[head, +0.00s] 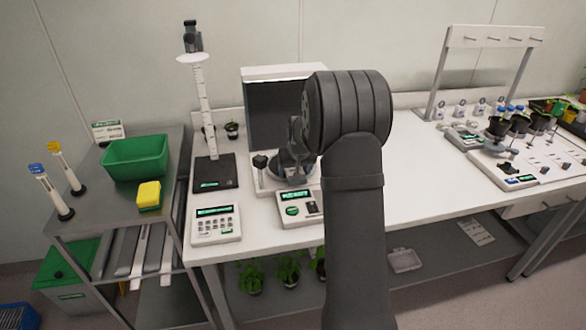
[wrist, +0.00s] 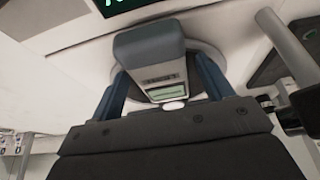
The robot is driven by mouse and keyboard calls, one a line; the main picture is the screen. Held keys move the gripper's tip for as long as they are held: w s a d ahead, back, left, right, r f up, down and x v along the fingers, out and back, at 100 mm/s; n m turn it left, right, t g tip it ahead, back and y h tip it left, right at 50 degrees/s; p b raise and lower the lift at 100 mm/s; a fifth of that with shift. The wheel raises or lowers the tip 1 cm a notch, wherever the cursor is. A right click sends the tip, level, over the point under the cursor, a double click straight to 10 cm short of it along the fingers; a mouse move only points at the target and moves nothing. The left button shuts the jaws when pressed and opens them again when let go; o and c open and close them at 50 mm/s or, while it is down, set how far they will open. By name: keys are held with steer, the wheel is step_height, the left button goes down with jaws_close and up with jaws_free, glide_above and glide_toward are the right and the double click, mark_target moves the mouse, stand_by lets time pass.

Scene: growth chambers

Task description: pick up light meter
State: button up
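A grey handheld device (wrist: 150,48) with a small pale green display and a white round spot, seemingly the light meter, lies between the two blue fingers of my gripper (wrist: 163,72) in the wrist view. The fingers flank it closely, but whether both press on it is not clear. A dark round plate shows behind it. In the head view my arm hides most of this spot; part of my gripper (head: 293,150) shows at the white stand with the dark back panel (head: 283,105). The device cannot be made out clearly there.
A white keypad instrument (head: 216,226) and a smaller white box with a green display (head: 299,208) stand at the bench front. A black-based column (head: 215,175) stands left. A green bin (head: 136,157) and yellow sponge (head: 149,195) sit on the side cart.

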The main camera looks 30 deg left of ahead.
steer(key=c, duration=1.1)
steer(key=shift+o, duration=0.2)
steer(key=shift+r, duration=0.1)
